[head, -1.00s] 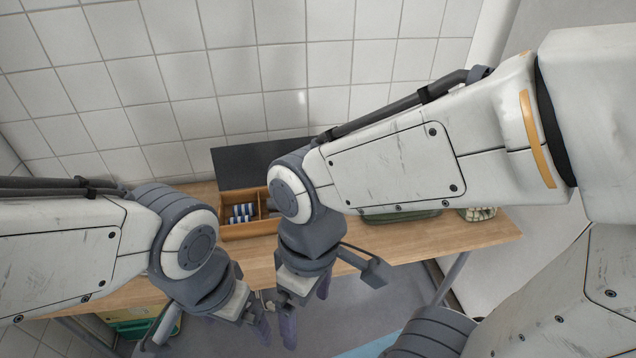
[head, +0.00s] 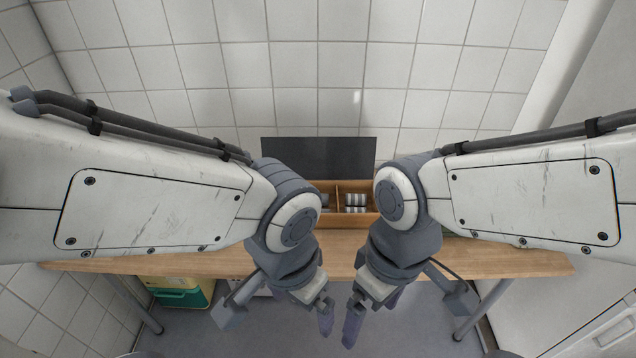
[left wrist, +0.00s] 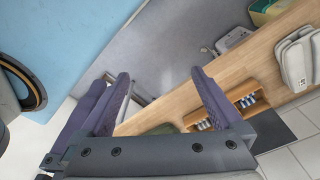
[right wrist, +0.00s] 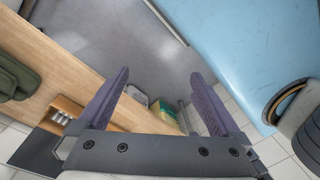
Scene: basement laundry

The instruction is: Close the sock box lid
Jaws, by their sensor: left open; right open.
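The sock box (head: 347,220) is a wooden box with compartments at the back of the wooden table, against the tiled wall. Its dark lid (head: 318,157) stands raised behind it. Rolled striped socks (head: 355,201) lie in a compartment; my arms hide parts of the box. The box also shows in the left wrist view (left wrist: 245,92) and in the right wrist view (right wrist: 68,106). My left gripper (head: 326,318) and right gripper (head: 352,325) are both open and empty, side by side in front of the table's front edge, apart from the box.
The wooden table (head: 200,262) has bare room left of the box. A green and yellow container (head: 180,292) stands below the table at left.

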